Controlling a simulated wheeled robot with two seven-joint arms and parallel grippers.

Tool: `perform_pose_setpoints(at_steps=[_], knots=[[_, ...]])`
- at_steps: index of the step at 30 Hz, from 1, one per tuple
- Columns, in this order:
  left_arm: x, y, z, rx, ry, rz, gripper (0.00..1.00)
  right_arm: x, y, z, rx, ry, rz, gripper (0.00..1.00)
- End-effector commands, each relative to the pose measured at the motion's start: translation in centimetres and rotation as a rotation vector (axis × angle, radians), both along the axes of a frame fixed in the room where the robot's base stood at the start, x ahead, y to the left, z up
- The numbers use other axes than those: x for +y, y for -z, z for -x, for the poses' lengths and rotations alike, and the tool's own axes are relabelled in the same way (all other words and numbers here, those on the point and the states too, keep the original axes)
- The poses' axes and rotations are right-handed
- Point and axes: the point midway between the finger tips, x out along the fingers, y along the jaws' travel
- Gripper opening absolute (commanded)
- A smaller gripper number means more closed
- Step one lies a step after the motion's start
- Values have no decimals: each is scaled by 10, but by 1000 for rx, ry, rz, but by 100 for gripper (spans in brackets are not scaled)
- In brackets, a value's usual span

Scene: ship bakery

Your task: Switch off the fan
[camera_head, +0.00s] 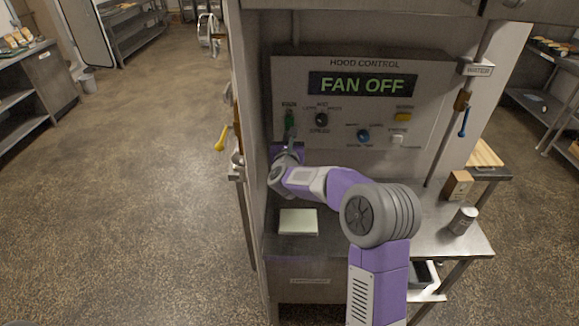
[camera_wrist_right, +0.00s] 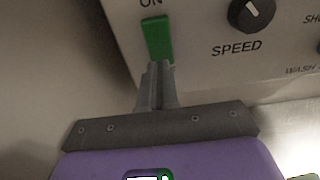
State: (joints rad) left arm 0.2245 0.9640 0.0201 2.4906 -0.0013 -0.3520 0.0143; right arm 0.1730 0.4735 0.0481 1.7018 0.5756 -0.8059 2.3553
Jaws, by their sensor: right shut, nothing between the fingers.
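The hood control panel (camera_head: 340,100) stands upright ahead of me, and its display (camera_head: 362,85) reads "FAN OFF". A green switch (camera_head: 290,118) sits at the panel's left; it also shows in the right wrist view (camera_wrist_right: 157,38) under the word "ON". A black speed knob (camera_head: 321,119) is to its right. My right gripper (camera_wrist_right: 157,68) is shut and empty, its fingertips just below the green switch. I cannot tell whether they touch it. In the head view the right gripper (camera_head: 290,136) is small at the end of my purple arm. My left gripper is not in view.
The panel also carries a blue knob (camera_head: 363,136), a yellow button (camera_head: 403,117) and a white switch (camera_head: 397,140). A pale pad (camera_head: 298,222) lies on the counter below. A brown box (camera_head: 457,186) and a can (camera_head: 462,221) stand at right.

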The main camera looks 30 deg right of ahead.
Motion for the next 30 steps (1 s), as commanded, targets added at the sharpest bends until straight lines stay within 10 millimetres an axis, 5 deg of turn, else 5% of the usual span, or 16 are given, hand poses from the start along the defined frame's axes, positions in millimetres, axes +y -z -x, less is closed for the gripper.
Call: perform_pose_setpoints(at_steps=[4,18,30], knots=[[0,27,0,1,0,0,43,17,9,11,-3,-9,0,0],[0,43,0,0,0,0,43,60,17,85,0,-8,-1,0],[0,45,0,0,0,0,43,67,18,96,1,-7,-1,0]])
